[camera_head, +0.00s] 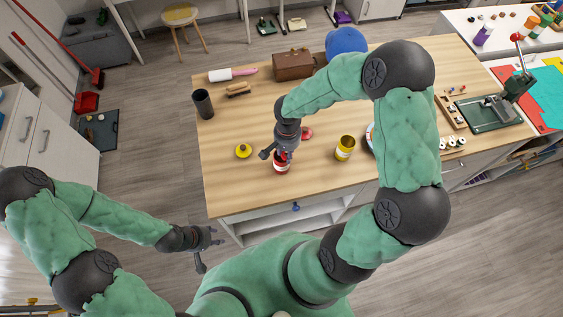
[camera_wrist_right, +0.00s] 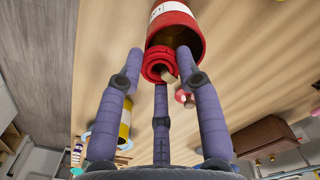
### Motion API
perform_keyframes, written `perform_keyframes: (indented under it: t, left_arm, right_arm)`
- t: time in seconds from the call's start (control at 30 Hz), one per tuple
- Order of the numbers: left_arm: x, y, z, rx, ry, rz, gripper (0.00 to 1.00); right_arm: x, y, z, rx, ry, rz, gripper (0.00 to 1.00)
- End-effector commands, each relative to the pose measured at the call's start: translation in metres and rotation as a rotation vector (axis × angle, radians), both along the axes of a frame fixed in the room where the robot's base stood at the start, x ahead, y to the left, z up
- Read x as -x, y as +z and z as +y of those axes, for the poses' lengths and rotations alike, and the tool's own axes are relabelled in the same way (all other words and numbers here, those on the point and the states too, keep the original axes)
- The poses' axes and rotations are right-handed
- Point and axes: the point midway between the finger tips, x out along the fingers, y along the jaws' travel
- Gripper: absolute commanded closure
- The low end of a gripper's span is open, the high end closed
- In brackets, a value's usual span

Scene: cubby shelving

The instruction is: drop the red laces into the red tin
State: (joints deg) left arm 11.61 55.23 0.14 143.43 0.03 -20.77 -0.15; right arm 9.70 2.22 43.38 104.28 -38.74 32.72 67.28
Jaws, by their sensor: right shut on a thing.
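The red tin (camera_head: 281,169) with a pale label stands open near the table's front edge, partly hidden under my right gripper (camera_head: 282,157). In the right wrist view the tin (camera_wrist_right: 180,18) shows its dark open mouth. The red laces, a rolled coil (camera_wrist_right: 157,63), are between the fingers of my right gripper (camera_wrist_right: 158,70), which is shut on them. The coil overlaps the tin's rim; I cannot tell whether it is inside the mouth. My left gripper (camera_head: 208,249) is empty, its fingers spread, low in front of the table.
A yellow tin (camera_head: 344,150) stands right of the red tin. A yellow lid (camera_head: 243,151) lies to the left, and a red lid (camera_head: 307,133) lies behind. A black cup (camera_head: 203,104), brush (camera_head: 238,90) and brown box (camera_head: 293,66) are farther back. The table's left front is clear.

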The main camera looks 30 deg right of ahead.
Motion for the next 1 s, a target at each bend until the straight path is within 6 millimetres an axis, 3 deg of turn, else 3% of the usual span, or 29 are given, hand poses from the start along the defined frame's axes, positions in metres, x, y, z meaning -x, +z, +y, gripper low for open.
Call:
perform_keyframes:
  t: [0.1, 0.13, 0.2, 0.67, 1.0]
  left_arm:
    - [0.000, 0.001, 0.000, 0.000, 0.000, 0.000, 0.60]
    - [0.000, 0.001, 0.000, 0.000, 0.000, 0.000, 0.60]
    - [0.000, 0.001, 0.000, 0.000, 0.000, 0.000, 0.60]
    - [0.000, 0.000, 0.000, 0.000, 0.000, -0.001, 0.60]
    - [0.000, 0.001, 0.000, 0.000, 0.000, 0.000, 0.60]
  right_arm:
    - [0.000, 0.001, 0.000, 0.000, 0.000, 0.000, 0.77]
    - [0.000, 0.001, 0.000, 0.000, 0.000, 0.000, 0.56]
    - [0.000, 0.001, 0.000, 0.000, 0.000, 0.000, 0.37]
    - [-0.001, 0.009, 0.000, 0.001, 0.000, -0.003, 0.37]
    - [-0.002, 0.071, 0.000, 0.001, 0.000, -0.006, 0.37]
